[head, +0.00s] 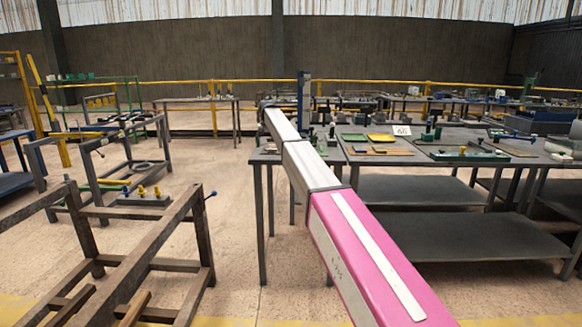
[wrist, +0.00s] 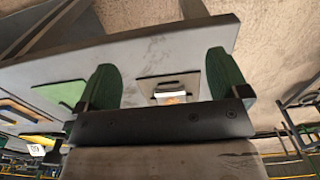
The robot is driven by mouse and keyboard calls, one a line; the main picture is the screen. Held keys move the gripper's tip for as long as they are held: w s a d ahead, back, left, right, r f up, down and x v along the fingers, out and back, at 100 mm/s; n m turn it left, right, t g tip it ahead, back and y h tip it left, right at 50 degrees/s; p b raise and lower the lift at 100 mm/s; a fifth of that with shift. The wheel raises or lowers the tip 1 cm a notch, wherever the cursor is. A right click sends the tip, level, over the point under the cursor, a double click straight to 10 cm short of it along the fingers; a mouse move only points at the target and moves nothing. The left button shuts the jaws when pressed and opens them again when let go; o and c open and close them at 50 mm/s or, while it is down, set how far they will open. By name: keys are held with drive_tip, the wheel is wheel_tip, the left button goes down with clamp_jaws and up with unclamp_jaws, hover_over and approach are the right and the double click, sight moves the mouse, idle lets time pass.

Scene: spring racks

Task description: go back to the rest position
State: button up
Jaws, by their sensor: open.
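My gripper (wrist: 162,66) is open in the wrist view, with its two green fingers wide apart. No object is held between them. Beyond the fingers is a grey tabletop (wrist: 150,55) with a dark plate (wrist: 146,86) and a small white piece with an orange mark (wrist: 172,98) on it. Contact between the fingers and the table cannot be told. In the head view my pink and white arm reaches away over the near end of the grey table (head: 262,156). My fingers cannot be made out there.
Green (head: 354,138) and yellow (head: 381,138) plates and a numbered card (head: 402,130) lie on the table right of my arm. A green tray (head: 468,154) is farther right. A rusty metal frame (head: 150,245) stands at left. Open floor (head: 235,230) lies between.

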drive_tip(key=s+d+f, duration=1)
drive_tip(key=s+f, duration=0.3)
drive_tip(key=s+d+f, duration=0.9)
drive_tip(key=s+f, duration=0.3)
drive_tip(key=s, duration=0.1)
drive_tip(key=s+d+f, duration=0.3)
drive_tip(key=s, duration=0.6)
drive_tip(key=s+d+f, duration=0.4)
drive_tip(key=s, duration=0.6)
drive_tip(key=s+d+f, duration=0.4)
drive_tip(key=s, duration=0.5)
drive_tip(key=shift+s+f, duration=0.25)
drive_tip(key=shift+s, duration=0.1)
